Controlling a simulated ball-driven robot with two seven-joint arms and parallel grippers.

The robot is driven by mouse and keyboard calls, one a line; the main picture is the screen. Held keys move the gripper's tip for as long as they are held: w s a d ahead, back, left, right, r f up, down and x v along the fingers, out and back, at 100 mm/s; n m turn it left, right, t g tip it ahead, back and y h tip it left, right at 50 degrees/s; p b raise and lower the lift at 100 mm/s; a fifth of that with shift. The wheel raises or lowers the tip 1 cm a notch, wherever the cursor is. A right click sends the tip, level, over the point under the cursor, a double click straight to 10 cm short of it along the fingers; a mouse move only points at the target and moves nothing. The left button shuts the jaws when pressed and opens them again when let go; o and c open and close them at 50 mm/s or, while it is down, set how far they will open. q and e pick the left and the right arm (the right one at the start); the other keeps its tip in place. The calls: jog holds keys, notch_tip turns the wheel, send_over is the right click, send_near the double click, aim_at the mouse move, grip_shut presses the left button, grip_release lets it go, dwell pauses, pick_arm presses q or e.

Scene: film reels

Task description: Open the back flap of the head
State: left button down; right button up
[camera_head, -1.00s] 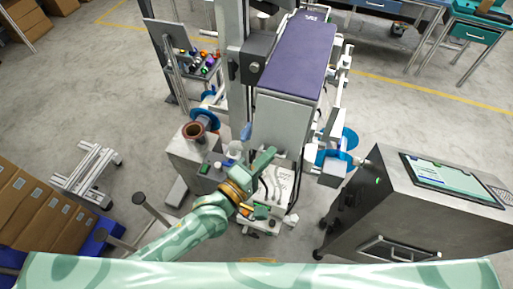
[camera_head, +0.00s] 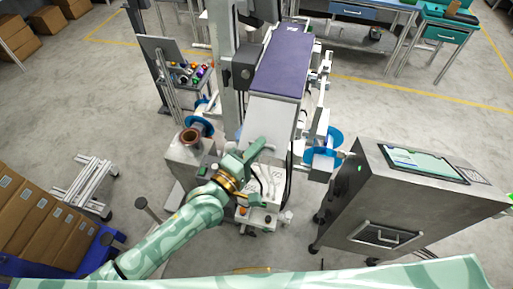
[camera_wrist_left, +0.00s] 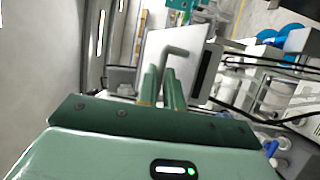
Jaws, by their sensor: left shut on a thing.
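The head is a tall machine body with a purple top (camera_head: 284,60). Its back flap, a plain pale panel (camera_head: 272,112), faces me below the purple top. My left gripper (camera_head: 258,150) is at the flap's lower edge. In the left wrist view, the fingers (camera_wrist_left: 162,88) are shut on a bent grey-green handle (camera_wrist_left: 178,62). The pale flap (camera_wrist_left: 160,45) is behind the handle, with a dark strip along its right side. The flap's lower part is partly hidden by my gripper in the head view. My right gripper is not in view.
A steel cabinet with a screen (camera_head: 420,163) stands to the right. Blue reels (camera_head: 325,140) are beside the machine. A brown cup-shaped part (camera_head: 190,138) is left of my gripper. Cardboard boxes (camera_head: 42,225) are at the far left.

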pick_arm(q)
jog(key=shift+w+r, duration=0.2)
jog(key=shift+r, duration=0.1)
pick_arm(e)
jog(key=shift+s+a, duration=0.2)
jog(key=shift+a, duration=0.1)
pick_arm(q)
jog(key=c, duration=1.5)
grip_release()
jog(key=shift+w+f, duration=0.1)
jog(key=shift+w+d+f, duration=0.15)
jog(key=shift+w+f, duration=0.05)
jog(key=b+v, duration=0.2)
jog(key=v, duration=1.4)
jog(key=shift+s+b, duration=0.2)
jog(key=shift+b, duration=0.15)
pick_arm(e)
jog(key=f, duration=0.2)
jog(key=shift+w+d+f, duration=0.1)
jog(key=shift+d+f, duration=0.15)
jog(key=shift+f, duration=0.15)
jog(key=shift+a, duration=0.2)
